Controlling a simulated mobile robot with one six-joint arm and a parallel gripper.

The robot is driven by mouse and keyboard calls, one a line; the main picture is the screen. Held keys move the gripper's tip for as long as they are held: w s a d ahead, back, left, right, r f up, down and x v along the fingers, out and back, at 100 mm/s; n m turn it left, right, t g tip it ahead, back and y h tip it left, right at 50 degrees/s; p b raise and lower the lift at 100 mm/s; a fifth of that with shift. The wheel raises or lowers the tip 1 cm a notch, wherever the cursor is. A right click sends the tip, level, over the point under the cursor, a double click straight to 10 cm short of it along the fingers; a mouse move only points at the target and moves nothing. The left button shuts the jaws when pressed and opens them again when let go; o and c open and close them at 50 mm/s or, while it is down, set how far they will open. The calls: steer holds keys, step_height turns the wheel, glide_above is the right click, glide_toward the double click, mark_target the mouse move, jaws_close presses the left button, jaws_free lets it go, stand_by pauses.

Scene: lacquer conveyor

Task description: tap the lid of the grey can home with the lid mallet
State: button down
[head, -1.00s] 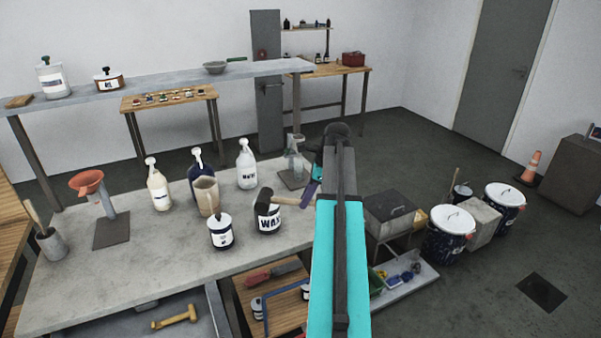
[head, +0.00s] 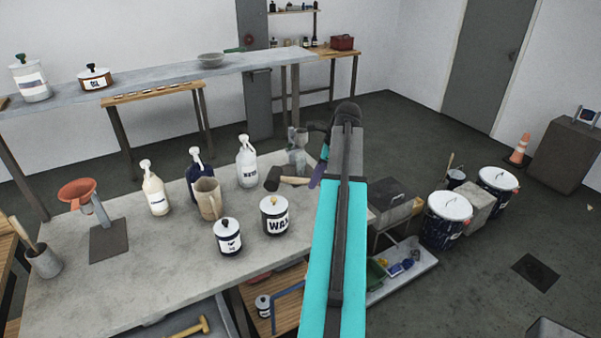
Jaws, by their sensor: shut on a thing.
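The lid mallet (head: 274,179) has a black head and a pale wooden handle. My gripper (head: 315,179) is shut on the handle's right end, and the head points left. The mallet head shows just above and behind a dark grey can labelled WAX (head: 275,222), apart from it in the picture. Whether the lid is fully seated is too small to tell. A navy can (head: 228,242) with a white lid stands in front and to the left. My arm hides part of the bench's right end.
A beige jug (head: 207,199) and several bottles stand close behind the cans. An orange funnel on a stand (head: 80,190) and a grey pot with tools (head: 44,262) are at the left. The bench (head: 130,285) is bare at front left.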

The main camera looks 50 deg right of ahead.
steer(key=shift+w, duration=0.4)
steer(key=shift+s+r, duration=0.1)
steer(key=shift+w+f, duration=0.2)
steer(key=shift+s+f, duration=0.1)
steer(key=shift+f, duration=2.65)
steer(key=shift+f, duration=0.55)
steer(key=shift+r, duration=4.05)
